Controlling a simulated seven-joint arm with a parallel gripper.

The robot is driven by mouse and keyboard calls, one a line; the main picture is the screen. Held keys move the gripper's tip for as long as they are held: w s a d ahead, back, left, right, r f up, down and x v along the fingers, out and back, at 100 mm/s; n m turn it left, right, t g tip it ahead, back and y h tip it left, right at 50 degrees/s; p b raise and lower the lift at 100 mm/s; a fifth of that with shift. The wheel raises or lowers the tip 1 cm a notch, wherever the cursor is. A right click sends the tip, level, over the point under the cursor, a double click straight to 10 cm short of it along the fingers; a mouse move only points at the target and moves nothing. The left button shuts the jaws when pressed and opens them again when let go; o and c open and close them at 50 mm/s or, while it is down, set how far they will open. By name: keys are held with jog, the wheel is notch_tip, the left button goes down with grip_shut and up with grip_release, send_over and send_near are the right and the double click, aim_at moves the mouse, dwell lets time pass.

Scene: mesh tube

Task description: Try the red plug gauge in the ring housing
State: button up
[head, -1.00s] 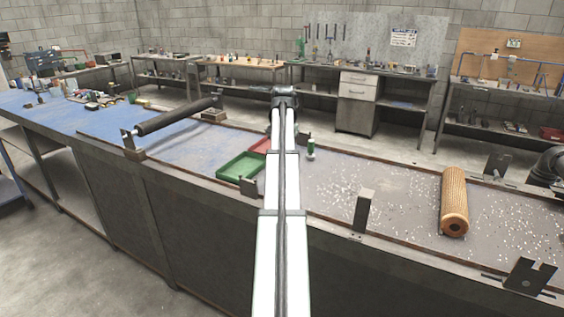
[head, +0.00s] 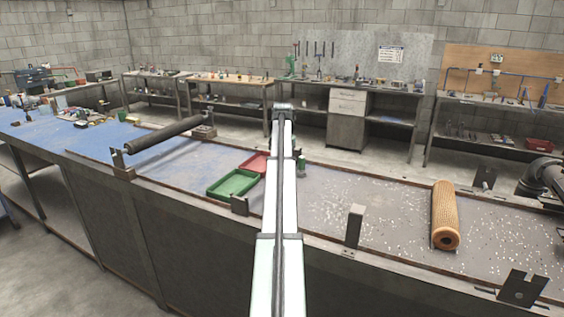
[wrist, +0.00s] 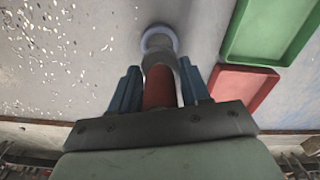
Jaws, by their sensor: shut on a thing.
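In the wrist view the blue fingers of my gripper (wrist: 160,88) are shut on the red plug gauge (wrist: 158,86). The gauge's red body lies between the fingers, and a grey cylindrical end points away from me. A pale ring (wrist: 159,39), which looks like the ring housing, is at the tip of that grey end. The grey end overlaps the ring's opening; I cannot tell whether it is inside or only in front. In the head view my arm hides the gripper, the gauge and the ring.
A green tray (head: 233,185) and a red tray (head: 254,163) lie left of my arm. A small green-topped piece (head: 302,165) stands just right of it. A copper mesh tube (head: 445,212) lies farther right. Dark brackets, such as one post (head: 355,226), line the bench's front edge.

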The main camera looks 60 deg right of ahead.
jog(key=shift+f, duration=2.15)
jog(key=shift+f, duration=0.35)
jog(key=shift+r, duration=0.1)
dwell(1.1)
jog(key=shift+r, duration=3.4)
